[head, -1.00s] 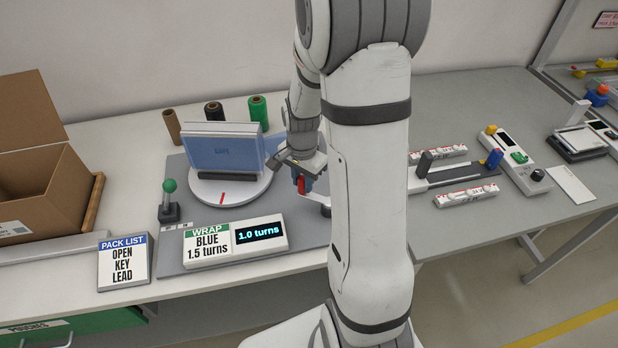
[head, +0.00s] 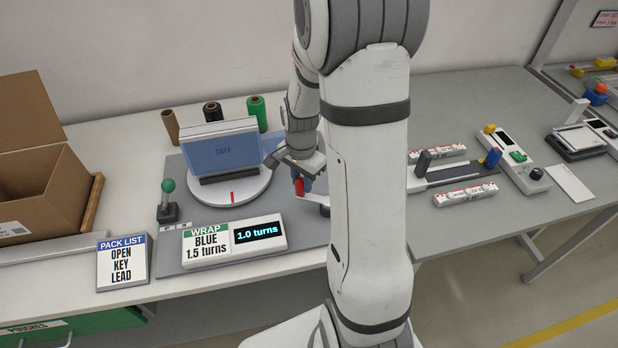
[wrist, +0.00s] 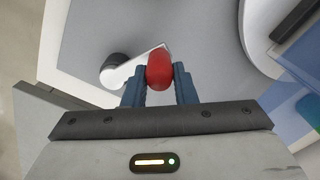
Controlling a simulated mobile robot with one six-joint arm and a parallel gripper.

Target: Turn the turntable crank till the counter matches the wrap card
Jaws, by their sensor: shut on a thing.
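The turntable (head: 222,194) is a white disc with a red mark at its front edge and carries a blue-wrapped flat item (head: 220,155). The wrap card (head: 205,243) reads "WRAP BLUE 1.5 turns". The counter (head: 258,232) beside it shows "1.0 turns". My gripper (head: 299,178) is at the right of the turntable, shut on the crank's red knob (head: 299,187). In the wrist view the red knob (wrist: 159,71) sits between the blue fingers of my gripper (wrist: 159,88), at the end of the white crank arm (wrist: 133,68). My arm hides part of the crank in the head view.
A green-topped lever (head: 168,200) stands left of the turntable. Several film rolls (head: 256,113) stand behind it. A pack list card (head: 122,262) and an open carton (head: 40,200) are at left. Slider and switch units (head: 455,172) lie right of my arm.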

